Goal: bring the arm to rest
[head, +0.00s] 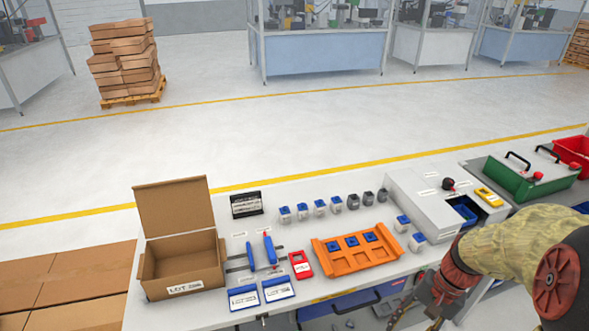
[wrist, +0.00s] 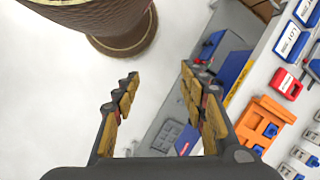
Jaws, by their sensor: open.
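My arm, in a tan sleeve with dark red joints, enters the head view from the right edge. My gripper (head: 425,305) hangs at the lower right, by the bench's front edge. In the wrist view my gripper (wrist: 159,76) has its two yellow-padded fingers spread apart with nothing between them. Light floor shows between the fingertips, with the bench front to the right.
The bench (head: 225,310) carries an open cardboard box (head: 180,262), an orange fixture (head: 355,262) with blue parts, a red meter (head: 300,264), and a grey machine (head: 430,205). A green crate (head: 530,180) is at right. Open floor lies behind.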

